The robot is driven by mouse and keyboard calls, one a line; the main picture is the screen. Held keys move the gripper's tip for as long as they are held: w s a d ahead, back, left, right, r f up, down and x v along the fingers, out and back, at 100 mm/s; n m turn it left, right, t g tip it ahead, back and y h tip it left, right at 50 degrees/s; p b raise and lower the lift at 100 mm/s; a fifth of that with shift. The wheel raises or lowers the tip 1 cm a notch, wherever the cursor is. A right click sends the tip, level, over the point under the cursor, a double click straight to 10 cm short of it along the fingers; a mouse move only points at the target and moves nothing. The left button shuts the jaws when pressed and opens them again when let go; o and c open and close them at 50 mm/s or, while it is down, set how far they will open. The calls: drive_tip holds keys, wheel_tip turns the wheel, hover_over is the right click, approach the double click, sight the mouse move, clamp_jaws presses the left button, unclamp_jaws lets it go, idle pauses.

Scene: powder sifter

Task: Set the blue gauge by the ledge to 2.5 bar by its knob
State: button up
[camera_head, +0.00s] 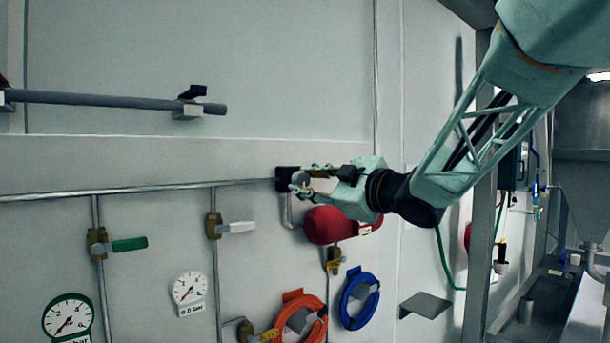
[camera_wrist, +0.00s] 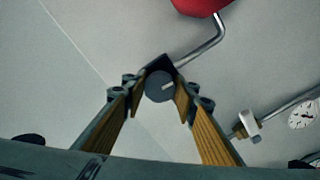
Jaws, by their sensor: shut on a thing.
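My gripper (camera_head: 302,180) reaches in from the right and is shut on a round grey knob (camera_wrist: 160,86). The knob has a pale mark on its face and sits on a black block (camera_head: 285,178) at the end of the wall pipe. In the wrist view the fingertips (camera_wrist: 162,92) lie on either side of the knob, and the black block (camera_wrist: 156,64) shows behind it. A white-faced gauge (camera_head: 189,287) with a label below hangs lower left, its needle low. I cannot make out a blue gauge in either view. A small grey ledge (camera_head: 426,304) juts from the wall at lower right.
A red rounded object (camera_head: 330,225) hangs just below my gripper. Orange (camera_head: 302,315) and blue (camera_head: 360,302) coiled hoses are lower. Valves with green (camera_head: 130,244) and white (camera_head: 236,227) handles and a green-rimmed gauge (camera_head: 68,317) stand left. The upper wall is mostly clear.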

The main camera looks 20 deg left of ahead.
drive_tip(key=shift+m+p, duration=0.7)
drive_tip(key=shift+m, duration=0.6)
drive_tip(key=shift+f, duration=0.1)
drive_tip(key=o, duration=0.8)
drive_tip(key=shift+o, duration=0.2)
drive_tip(key=shift+s+d, duration=0.1)
drive_tip(key=v, duration=1.1)
drive_tip(key=shift+s+d, duration=0.2)
drive_tip(key=shift+d, duration=0.15)
